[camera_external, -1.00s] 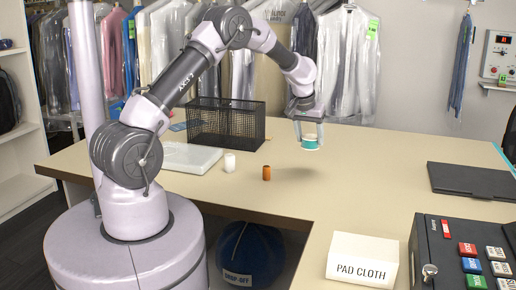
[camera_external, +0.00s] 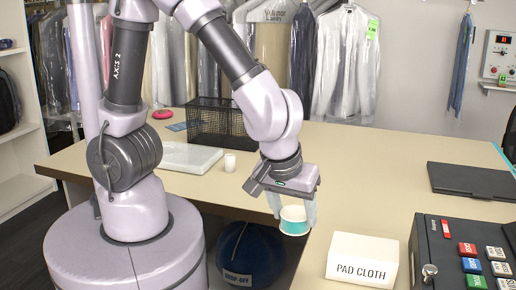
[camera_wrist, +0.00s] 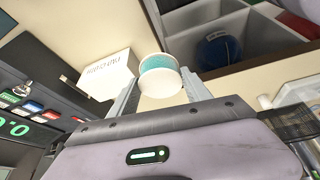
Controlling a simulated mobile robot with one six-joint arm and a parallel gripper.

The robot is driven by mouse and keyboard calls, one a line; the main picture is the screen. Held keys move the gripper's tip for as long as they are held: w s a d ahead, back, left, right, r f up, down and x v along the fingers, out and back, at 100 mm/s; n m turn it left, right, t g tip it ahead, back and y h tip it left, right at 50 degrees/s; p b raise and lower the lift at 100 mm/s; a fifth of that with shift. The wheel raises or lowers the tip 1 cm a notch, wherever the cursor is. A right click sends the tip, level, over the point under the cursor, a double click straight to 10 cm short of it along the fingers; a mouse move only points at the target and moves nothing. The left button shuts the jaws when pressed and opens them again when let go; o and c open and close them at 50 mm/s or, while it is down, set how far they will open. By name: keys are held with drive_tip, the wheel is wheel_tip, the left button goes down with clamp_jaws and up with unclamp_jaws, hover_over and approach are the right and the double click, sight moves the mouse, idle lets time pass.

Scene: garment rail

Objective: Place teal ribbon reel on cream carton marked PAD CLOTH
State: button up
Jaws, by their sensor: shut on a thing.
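The teal ribbon reel (camera_external: 295,221) has white flanges and a teal band. My gripper (camera_external: 293,212) is shut on it and holds it in the air near the counter's inner front edge, left of the carton. In the wrist view the reel (camera_wrist: 159,76) sits between the two fingers of my gripper (camera_wrist: 160,88). The cream carton (camera_external: 362,259) marked PAD CLOTH stands on the counter to the right of the reel, and its top is clear.
A black folder (camera_external: 472,180) lies farther back. A black mesh basket (camera_external: 215,125), a white tray (camera_external: 185,157) and a white spool (camera_external: 229,162) are at the left. The counter's middle (camera_external: 375,170) is clear.

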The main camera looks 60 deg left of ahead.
drive_tip(key=w+d, duration=0.2)
drive_tip(key=w, duration=0.2)
drive_tip(key=w+d+f, duration=0.1)
drive_tip(key=w+d, duration=0.1)
drive_tip(key=w, duration=0.3)
drive_tip(key=w+d, duration=0.2)
drive_tip(key=w, duration=0.2)
drive_tip(key=shift+w+d+f+p, duration=0.15)
drive_tip(key=shift+d+f+p, duration=0.1)
drive_tip(key=shift+d+p, duration=0.15)
drive_tip(key=shift+w+d+f+b, duration=0.1)
drive_tip(key=shift+w+f+b, duration=0.15)
drive_tip(key=shift+f, duration=0.7)
drive_tip(key=shift+w+d+f+b, duration=0.1)
drive_tip(key=shift+w+f+b, duration=0.1)
drive_tip(key=shift+f, duration=0.7)
drive_tip(key=shift+s, duration=0.1)
drive_tip(key=shift+f+b, duration=0.15)
drive_tip(key=shift+b, duration=0.15)
drive_tip(key=o, duration=1.4)
drive_tip(key=shift+c, duration=0.2)
